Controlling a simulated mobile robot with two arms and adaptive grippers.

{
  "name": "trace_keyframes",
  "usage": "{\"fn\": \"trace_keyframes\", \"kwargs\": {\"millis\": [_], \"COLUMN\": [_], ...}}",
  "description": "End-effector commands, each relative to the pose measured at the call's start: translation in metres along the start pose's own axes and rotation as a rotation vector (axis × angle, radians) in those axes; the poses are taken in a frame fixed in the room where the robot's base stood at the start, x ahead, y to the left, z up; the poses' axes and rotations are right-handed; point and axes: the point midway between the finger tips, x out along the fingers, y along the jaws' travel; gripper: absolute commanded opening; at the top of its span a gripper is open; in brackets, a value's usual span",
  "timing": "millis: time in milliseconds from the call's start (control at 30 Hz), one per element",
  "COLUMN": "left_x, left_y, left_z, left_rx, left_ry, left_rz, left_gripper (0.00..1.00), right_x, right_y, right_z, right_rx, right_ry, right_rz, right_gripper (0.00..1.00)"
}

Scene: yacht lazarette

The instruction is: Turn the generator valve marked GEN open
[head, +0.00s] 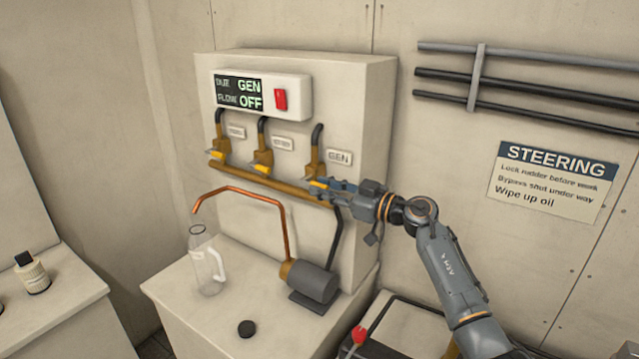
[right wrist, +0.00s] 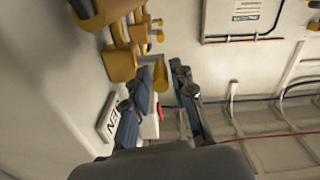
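The GEN valve (head: 314,170) is the rightmost of three brass valves on the panel, beside its GEN label (head: 340,157). Its yellow handle is mostly hidden by my gripper in the head view. My right gripper (head: 322,186) is at this valve, coming from the right. In the right wrist view its two fingers (right wrist: 158,92) stand apart, with the end of a yellow handle (right wrist: 160,75) near the gap between the tips. I cannot tell whether they touch it. The display (head: 238,93) reads DUE GEN, FLOW OFF. My left gripper is not in view.
Two other valves (head: 263,158) stand left of GEN on the same brass manifold. A red switch (head: 281,99) sits beside the display.

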Motion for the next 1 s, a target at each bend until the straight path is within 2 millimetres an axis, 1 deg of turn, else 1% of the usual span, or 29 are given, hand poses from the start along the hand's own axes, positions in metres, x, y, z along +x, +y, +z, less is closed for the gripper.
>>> {"fn": "trace_keyframes", "kwargs": {"millis": [33,133,267,400,467,500,567,600,633,867,1000], "left_x": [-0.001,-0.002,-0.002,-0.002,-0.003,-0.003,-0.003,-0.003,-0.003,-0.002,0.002], "left_y": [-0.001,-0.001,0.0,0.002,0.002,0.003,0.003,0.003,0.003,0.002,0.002], "left_z": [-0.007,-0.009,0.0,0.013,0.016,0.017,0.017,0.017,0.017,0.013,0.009], "left_rx": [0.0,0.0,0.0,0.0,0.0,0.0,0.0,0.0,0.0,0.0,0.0], "left_ry": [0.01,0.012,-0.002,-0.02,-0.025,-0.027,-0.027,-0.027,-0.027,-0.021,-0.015], "left_rz": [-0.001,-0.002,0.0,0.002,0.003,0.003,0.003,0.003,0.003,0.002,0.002], "left_gripper": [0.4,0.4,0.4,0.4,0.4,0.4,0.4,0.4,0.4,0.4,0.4], "right_x": [0.006,0.012,0.016,0.016,0.016,0.016,0.016,0.016,0.016,0.016,0.016], "right_y": [0.0,0.0,-0.001,-0.001,-0.001,-0.001,-0.001,-0.001,-0.001,-0.001,-0.001], "right_z": [-0.001,-0.001,0.001,0.001,0.001,0.001,0.0,0.0,0.001,0.001,0.003], "right_rx": [0.003,0.001,0.002,0.001,0.001,0.001,0.001,0.001,0.001,0.001,0.001], "right_ry": [0.001,0.001,0.0,0.0,0.0,0.0,0.0,0.0,0.0,0.0,0.01], "right_rz": [0.0,0.0,-0.001,0.0,0.0,0.0,0.0,0.0,-0.001,0.0,0.002], "right_gripper": [0.25,0.25,0.25,0.25,0.25,0.23,0.11,0.03,0.0,0.0,0.0]}}
